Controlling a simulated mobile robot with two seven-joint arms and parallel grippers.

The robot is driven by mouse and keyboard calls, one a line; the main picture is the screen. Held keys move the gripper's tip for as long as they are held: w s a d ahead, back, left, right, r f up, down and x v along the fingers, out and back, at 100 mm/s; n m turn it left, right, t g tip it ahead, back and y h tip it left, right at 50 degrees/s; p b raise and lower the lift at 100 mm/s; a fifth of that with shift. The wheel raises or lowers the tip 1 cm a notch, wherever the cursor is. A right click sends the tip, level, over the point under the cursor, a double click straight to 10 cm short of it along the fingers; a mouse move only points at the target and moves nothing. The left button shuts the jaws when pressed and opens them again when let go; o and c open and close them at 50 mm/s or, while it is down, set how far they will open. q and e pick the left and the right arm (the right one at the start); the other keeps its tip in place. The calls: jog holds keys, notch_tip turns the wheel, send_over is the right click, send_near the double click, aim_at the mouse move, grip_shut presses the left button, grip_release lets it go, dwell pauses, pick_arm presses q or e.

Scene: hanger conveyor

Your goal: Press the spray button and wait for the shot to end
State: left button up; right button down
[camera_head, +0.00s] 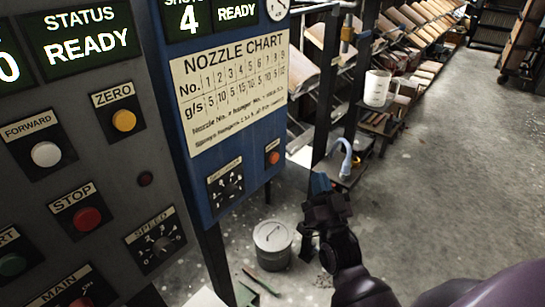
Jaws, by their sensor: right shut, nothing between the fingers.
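The blue spray panel (215,130) stands at centre-left, with a small orange-red button (273,157) under a small label at its lower right. The label is too small to read for certain. The panel's top displays show 4 and READY (237,12). My right gripper (320,183) is shut and empty. In the picture it is below and right of the orange-red button, apart from it. My left gripper is not in view.
A grey control panel (100,170) fills the left, with STATUS READY and several buttons and a speed dial. A nozzle chart (235,90) is on the blue panel. A grey can (272,240) is below. A white jug (378,88) stands beyond. The floor (440,180) at right is clear.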

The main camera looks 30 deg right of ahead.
aim_at(275, 158)
pick_arm(q)
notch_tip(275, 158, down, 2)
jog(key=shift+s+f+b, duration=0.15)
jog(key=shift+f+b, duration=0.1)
jog(key=shift+b, duration=0.65)
pick_arm(e)
jog(key=w+a, duration=0.3)
jog(key=w, duration=0.5)
jog(key=shift+w+a, duration=0.15)
jog(key=shift+w, duration=0.1)
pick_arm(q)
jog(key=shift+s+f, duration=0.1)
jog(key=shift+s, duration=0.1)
pick_arm(e)
jog(key=shift+f, duration=0.1)
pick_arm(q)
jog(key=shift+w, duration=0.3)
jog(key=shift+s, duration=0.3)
pick_arm(e)
jog(key=shift+w+a, duration=0.1)
jog(key=shift+w, duration=0.1)
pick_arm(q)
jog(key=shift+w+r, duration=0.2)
pick_arm(e)
jog(key=shift+w+a, duration=0.1)
jog(key=shift+w, duration=0.1)
